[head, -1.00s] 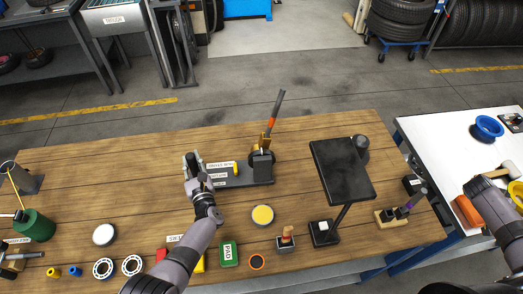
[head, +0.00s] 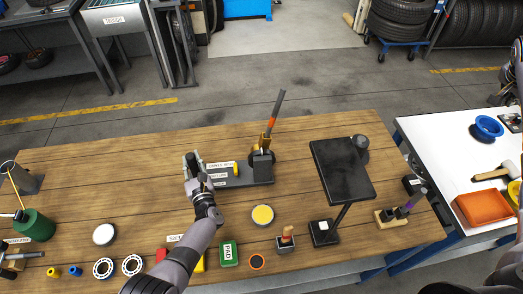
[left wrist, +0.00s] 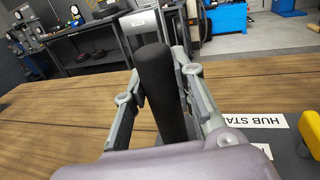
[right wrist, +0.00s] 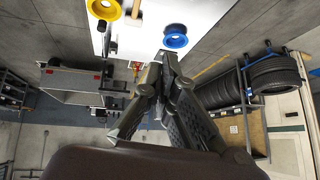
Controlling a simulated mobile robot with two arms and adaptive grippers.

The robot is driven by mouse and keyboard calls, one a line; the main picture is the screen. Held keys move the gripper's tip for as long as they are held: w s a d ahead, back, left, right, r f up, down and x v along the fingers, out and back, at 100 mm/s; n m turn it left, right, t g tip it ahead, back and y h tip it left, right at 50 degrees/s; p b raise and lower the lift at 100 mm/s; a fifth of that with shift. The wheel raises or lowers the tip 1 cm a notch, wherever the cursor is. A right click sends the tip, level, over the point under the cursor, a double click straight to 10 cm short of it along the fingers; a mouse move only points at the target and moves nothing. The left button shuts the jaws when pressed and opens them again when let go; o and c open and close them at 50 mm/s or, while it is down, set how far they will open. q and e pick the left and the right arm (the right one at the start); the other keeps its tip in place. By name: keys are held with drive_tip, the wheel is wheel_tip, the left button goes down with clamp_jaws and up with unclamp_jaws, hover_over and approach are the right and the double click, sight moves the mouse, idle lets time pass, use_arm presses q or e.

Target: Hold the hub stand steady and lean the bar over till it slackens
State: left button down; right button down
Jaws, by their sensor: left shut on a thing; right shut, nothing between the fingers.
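The hub stand (head: 226,181) is a dark flat base on the wooden bench, with white labels and a black block at its right end. The bar (head: 277,107), dark with an orange band, rises from that block, tilted slightly right. My left gripper (head: 194,163) is shut on a black upright grip at the stand's left end. The left wrist view shows this grip (left wrist: 160,90) between the fingers. My right gripper (right wrist: 160,68) is shut and empty, away from the bar. In the head view only bits of my right arm show at the right edge.
A black tilted panel (head: 342,168) on a foot stands right of the stand. A yellow-topped tin (head: 263,215), green pad (head: 228,253) and small parts lie along the front. A white table (head: 450,145) at the right holds an orange tray (head: 484,207) and blue ring (head: 488,127).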

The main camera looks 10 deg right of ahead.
drive_tip(key=w+a+f+n+t+y, duration=0.1)
drive_tip(key=w+a+n, duration=0.1)
drive_tip(key=w+a, duration=0.65)
drive_tip(key=w+a+n+t+y, duration=0.1)
drive_tip(key=w+a+n+y, duration=0.15)
drive_tip(key=a, duration=1.15)
drive_tip(key=w+a+f+n+t+y, duration=0.1)
drive_tip(key=w+a+n, duration=0.1)
drive_tip(key=w+a, duration=0.75)
drive_tip(key=s+a+r+n+y, duration=0.1)
drive_tip(key=s+a+r+n, duration=0.15)
drive_tip(key=a, duration=1.05)
drive_tip(key=s+a+r+n+t+y, duration=0.1)
drive_tip(key=s+a+r+n, duration=0.15)
drive_tip(key=a, duration=1.05)
drive_tip(key=s+a+r+n+y, duration=0.15)
drive_tip(key=a+n, duration=0.25)
drive_tip(key=a, duration=0.9)
drive_tip(key=d+f, duration=0.7)
drive_tip(key=f, duration=0.1)
drive_tip(key=shift+s+d+h, duration=0.15)
drive_tip(key=shift+h, duration=0.25)
drive_tip(key=shift+d, duration=0.15)
drive_tip(key=shift+d+f, duration=0.25)
drive_tip(key=shift+d, duration=0.6)
